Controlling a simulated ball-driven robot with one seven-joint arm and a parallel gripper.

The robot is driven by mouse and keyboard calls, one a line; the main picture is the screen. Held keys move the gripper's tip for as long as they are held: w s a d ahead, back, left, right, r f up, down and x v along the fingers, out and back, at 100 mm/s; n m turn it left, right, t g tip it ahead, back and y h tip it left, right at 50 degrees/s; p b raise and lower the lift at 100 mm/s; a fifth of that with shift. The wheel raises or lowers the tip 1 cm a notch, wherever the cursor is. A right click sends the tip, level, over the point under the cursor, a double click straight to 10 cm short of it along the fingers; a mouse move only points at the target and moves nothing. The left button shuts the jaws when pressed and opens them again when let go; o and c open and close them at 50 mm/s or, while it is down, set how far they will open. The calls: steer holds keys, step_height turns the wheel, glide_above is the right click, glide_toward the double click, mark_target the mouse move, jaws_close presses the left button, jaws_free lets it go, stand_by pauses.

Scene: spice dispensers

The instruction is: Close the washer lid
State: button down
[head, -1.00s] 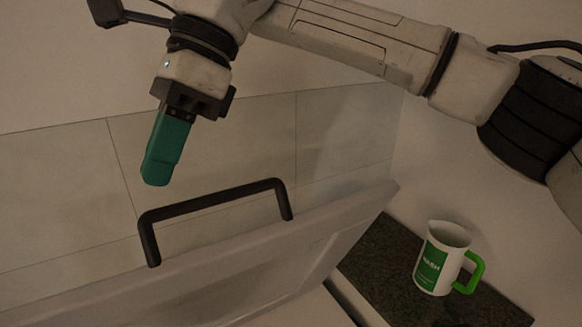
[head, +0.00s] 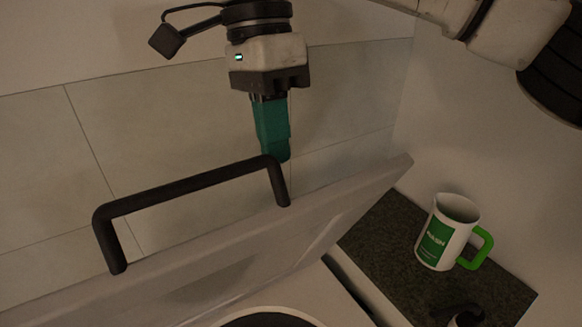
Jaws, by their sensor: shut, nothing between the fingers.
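The washer lid (head: 225,255) is a pale slab standing raised and tilted in the head view. A black bar handle (head: 185,188) is fixed along its upper edge. My gripper (head: 277,158), with green fingers, is shut and empty. It points down beside the handle's right end, and its tips appear just behind the top of the bar. I cannot tell whether they touch it. Part of a dark round opening (head: 268,320) shows below the lid at the bottom edge.
A white and green cup (head: 445,235) with a green handle stands on a dark counter (head: 385,235) to the right of the lid. A small black object (head: 462,312) lies near the counter's front. A tiled wall (head: 190,125) is close behind the lid.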

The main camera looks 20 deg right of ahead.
steer(key=shift+s+d+f+p, duration=0.15)
steer(key=shift+s+f, duration=0.2)
steer(key=shift+s, duration=0.3)
steer(key=shift+s+d+f+p, duration=0.2)
steer(key=shift+s+f, duration=0.2)
steer(key=shift+s, duration=0.2)
steer(key=shift+s+d+f+p, duration=0.15)
steer(key=shift+s+f, duration=0.2)
steer(key=shift+s, duration=0.3)
